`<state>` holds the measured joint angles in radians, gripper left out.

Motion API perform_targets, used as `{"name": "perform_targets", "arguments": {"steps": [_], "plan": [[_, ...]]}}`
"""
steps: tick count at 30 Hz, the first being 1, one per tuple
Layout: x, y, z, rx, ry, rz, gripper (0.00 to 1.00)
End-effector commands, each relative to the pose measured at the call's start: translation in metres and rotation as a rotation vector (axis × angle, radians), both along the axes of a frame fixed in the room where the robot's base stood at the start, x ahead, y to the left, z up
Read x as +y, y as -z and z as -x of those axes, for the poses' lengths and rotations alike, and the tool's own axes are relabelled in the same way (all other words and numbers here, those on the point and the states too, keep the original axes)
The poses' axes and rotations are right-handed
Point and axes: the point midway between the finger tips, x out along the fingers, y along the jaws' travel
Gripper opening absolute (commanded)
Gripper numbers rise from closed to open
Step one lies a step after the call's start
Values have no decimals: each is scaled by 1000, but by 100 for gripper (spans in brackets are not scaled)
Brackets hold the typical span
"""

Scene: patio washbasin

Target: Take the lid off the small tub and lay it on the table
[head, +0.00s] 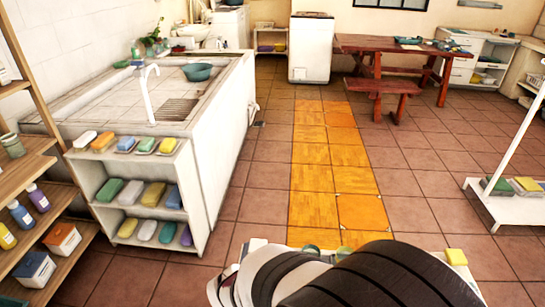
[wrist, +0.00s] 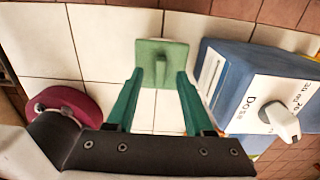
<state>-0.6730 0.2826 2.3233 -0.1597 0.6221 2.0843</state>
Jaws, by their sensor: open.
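In the wrist view a green square lid (wrist: 151,50) with a raised grip bar lies ahead of my gripper, near the top centre. Whether the small tub is under the lid I cannot tell, as no tub walls show clearly. My gripper (wrist: 159,74) is open, with its two teal fingers apart and nothing held between them. The fingertips appear to either side of the grip bar; I cannot tell their height above it. The table (wrist: 103,28) has a pale tiled top. In the head view my arm hides the gripper and lid.
In the wrist view a blue box (wrist: 226,82) with a white label and cap stands close right of the fingers. A round maroon item (wrist: 78,101) is at left. In the head view a yellow block (head: 456,257) sits at the table's right edge.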

Motion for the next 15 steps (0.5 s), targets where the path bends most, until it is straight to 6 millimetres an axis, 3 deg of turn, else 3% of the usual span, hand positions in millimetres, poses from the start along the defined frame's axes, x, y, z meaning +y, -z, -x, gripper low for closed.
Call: {"name": "perform_targets", "arguments": {"steps": [3, 9, 15], "plan": [[0, 11, 0, 1, 0, 1, 52], [0, 12, 0, 0, 0, -1, 51], [0, 11, 0, 0, 0, -1, 15]]}}
